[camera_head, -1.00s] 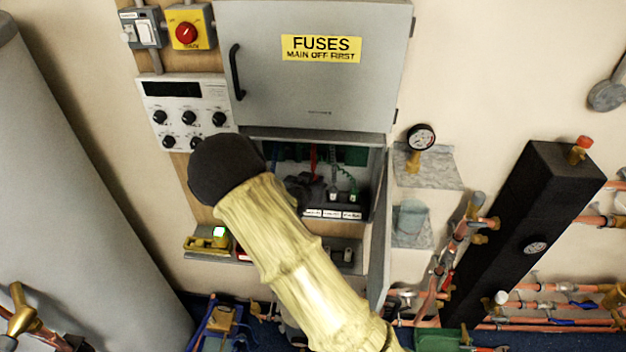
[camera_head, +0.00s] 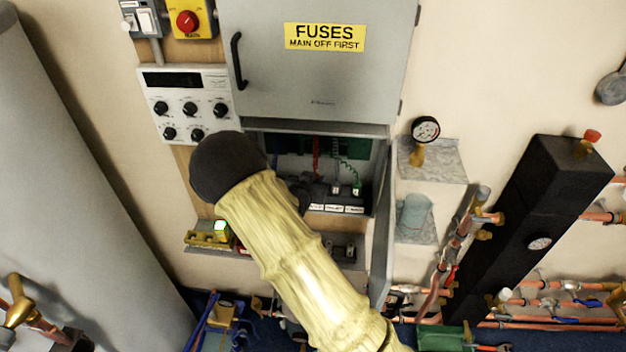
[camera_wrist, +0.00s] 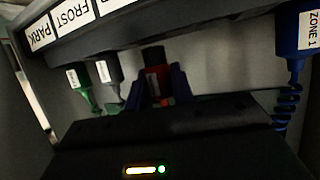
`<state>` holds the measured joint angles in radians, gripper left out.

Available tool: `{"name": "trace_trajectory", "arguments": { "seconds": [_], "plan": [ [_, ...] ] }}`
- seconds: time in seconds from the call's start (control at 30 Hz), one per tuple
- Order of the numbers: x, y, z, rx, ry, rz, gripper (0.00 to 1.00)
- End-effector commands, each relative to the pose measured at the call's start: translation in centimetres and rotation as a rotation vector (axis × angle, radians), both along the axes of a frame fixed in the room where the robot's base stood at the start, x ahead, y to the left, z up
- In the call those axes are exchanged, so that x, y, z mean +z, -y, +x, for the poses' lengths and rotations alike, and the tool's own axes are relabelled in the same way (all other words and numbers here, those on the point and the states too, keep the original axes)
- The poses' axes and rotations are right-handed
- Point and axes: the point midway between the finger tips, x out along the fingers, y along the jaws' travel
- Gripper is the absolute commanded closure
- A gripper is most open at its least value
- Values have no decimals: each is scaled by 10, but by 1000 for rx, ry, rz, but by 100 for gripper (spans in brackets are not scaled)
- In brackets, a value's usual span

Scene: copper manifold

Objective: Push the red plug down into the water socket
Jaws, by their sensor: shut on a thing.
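In the wrist view, the red plug (camera_wrist: 158,82) sits between the two dark blue fingers of my gripper (camera_wrist: 155,88), which is shut on it. A dark block (camera_wrist: 153,56) shows just beyond the plug, close to the labelled strip (camera_wrist: 75,22). I cannot tell whether the plug is in a socket or how deep. The water socket cannot be made out, and no water label is readable. In the head view, my arm hides the gripper and plug; a red lead (camera_head: 316,150) shows inside the fuse cabinet.
A green plug (camera_wrist: 78,84) and grey plug (camera_wrist: 107,76) stand left of my gripper in the wrist view. A blue ZONE 1 plug (camera_wrist: 292,42) with a coiled lead is at right. The cabinet's raised FUSES door (camera_head: 315,80) is above the opening.

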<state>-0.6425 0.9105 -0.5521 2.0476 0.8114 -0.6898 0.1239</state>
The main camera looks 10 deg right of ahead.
Motion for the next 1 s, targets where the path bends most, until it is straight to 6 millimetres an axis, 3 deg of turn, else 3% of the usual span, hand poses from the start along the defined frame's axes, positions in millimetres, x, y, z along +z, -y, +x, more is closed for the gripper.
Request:
{"name": "trace_trajectory", "arguments": {
  "seconds": [1.0],
  "plan": [
    [-5,-5,0,4,0,0,98]
  ]
}}
